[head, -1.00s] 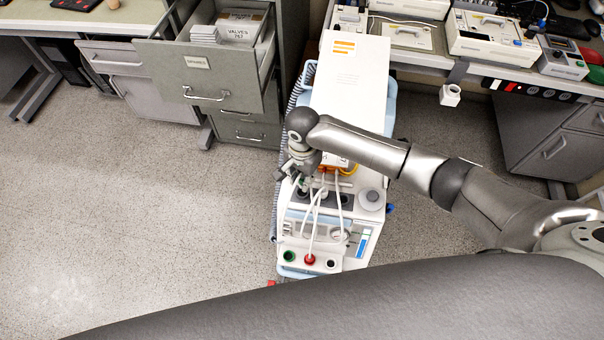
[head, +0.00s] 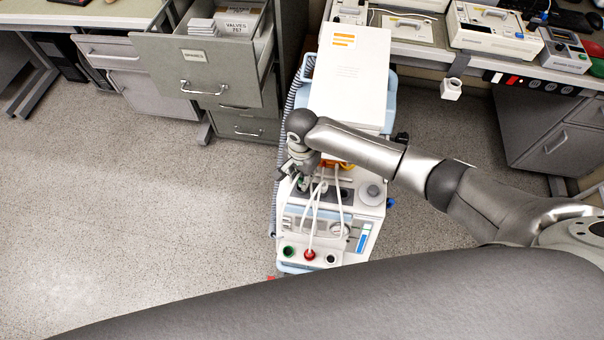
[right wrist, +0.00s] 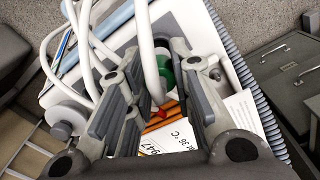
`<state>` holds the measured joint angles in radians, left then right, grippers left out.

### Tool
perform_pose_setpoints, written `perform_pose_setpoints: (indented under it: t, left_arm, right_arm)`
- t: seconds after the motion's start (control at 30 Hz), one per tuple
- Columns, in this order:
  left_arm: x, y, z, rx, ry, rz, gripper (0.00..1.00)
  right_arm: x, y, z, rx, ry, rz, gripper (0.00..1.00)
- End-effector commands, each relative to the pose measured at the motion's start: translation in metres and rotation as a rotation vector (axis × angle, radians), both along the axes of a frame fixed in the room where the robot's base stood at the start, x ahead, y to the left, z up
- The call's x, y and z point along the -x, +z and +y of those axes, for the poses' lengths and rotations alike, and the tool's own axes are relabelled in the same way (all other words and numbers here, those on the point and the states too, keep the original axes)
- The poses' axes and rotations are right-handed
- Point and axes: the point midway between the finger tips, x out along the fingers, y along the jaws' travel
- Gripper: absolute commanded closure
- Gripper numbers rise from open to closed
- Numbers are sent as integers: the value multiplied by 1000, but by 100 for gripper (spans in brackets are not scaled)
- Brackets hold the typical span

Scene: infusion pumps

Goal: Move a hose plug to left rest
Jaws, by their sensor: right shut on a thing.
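A white pump cart (head: 360,225) with several white hoses (head: 313,215) stands in the middle of the head view. One hose ends in a red plug (head: 309,254) at the front panel. My right gripper (head: 299,184) is over the left side of the cart top. In the right wrist view, my right gripper (right wrist: 157,58) is shut on a hose plug (right wrist: 165,68) with a white hose (right wrist: 144,35) and green showing at it. The fingers partly hide the plug, and I cannot tell whether it touches the cart. My left gripper is not in view.
A green port (head: 288,251) and a dark port (head: 331,259) flank the red plug. A corrugated hose (head: 284,150) runs along the cart's left side. An open drawer (head: 205,85) juts out behind left. A desk with devices (head: 492,35) is at back right. The left floor is clear.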

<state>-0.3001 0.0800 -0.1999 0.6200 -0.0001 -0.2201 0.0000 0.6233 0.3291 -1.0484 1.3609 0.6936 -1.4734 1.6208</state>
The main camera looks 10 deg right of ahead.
Motion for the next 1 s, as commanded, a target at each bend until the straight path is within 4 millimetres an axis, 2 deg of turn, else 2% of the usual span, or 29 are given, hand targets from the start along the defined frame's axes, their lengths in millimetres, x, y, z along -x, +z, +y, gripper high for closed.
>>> perform_pose_setpoints:
  t: [1.0]
  left_arm:
    - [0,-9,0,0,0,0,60]
  right_arm:
    - [0,-26,0,-1,0,1,100]
